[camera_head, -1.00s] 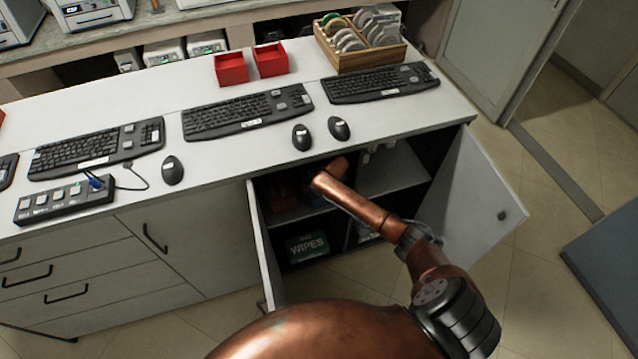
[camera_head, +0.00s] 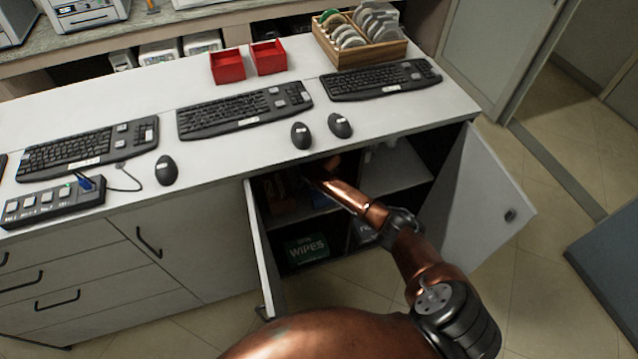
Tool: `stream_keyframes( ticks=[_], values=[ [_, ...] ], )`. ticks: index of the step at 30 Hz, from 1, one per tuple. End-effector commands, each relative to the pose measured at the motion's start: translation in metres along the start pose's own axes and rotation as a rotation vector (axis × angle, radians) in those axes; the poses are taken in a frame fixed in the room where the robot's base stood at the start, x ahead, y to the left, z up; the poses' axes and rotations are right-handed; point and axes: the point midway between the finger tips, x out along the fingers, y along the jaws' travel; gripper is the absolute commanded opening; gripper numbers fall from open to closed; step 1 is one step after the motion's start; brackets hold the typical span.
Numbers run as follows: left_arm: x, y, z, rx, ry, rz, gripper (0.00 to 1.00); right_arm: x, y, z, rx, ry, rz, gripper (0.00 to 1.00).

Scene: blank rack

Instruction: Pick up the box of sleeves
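An arm of mine, copper coloured, reaches from the lower right into the open cabinet (camera_head: 400,170) under the counter. Its gripper end is inside the dark upper left compartment, hidden by the counter edge and shadow, so I cannot see its fingers. No box marked as sleeves can be made out. Dim items (camera_head: 283,193) stand on the upper left shelf, too dark to name. A green box marked WIPES (camera_head: 307,249) stands in the lower left compartment. A pale package (camera_head: 366,232) beside it is partly hidden by my arm. No second gripper shows.
The left cabinet door (camera_head: 262,250) and right cabinet door (camera_head: 478,195) stand open on either side of my arm. The counter (camera_head: 235,165) above holds keyboards, mice, two red bins (camera_head: 228,66) and a wooden rack (camera_head: 372,50) of discs.

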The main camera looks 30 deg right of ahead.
Motion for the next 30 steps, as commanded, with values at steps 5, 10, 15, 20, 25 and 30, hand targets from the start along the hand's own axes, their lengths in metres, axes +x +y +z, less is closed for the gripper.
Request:
stream_keyframes(
  ticks=[5,10,15,20,25,30],
  values=[
    [-0.0003,0.0002,0.0001,0.0,0.0,0.0,0.4,-0.0006,-0.0001,-0.0003,0.0,0.0,0.0,0.92],
    [-0.0003,0.0002,0.0001,0.0,0.0,0.0,0.4,-0.0006,0.0,-0.0001,0.0,0.0,0.0,0.81],
    [-0.0003,0.0004,0.0002,0.0,0.0,0.0,0.4,-0.0006,0.0001,0.0,0.0,0.0,0.0,0.69],
    [-0.0002,0.0004,0.0002,0.0,0.0,0.0,0.4,-0.0005,0.0002,0.0,0.0,0.0,0.0,0.58],
    [-0.0002,0.0005,0.0003,0.0,0.0,0.001,0.4,-0.0005,0.0002,0.0001,0.0,0.0,0.0,0.46],
    [-0.0002,0.0005,0.0004,0.0,0.0,0.001,0.4,-0.0011,0.0001,-0.001,0.0,0.002,0.0,0.43]
  ],
)
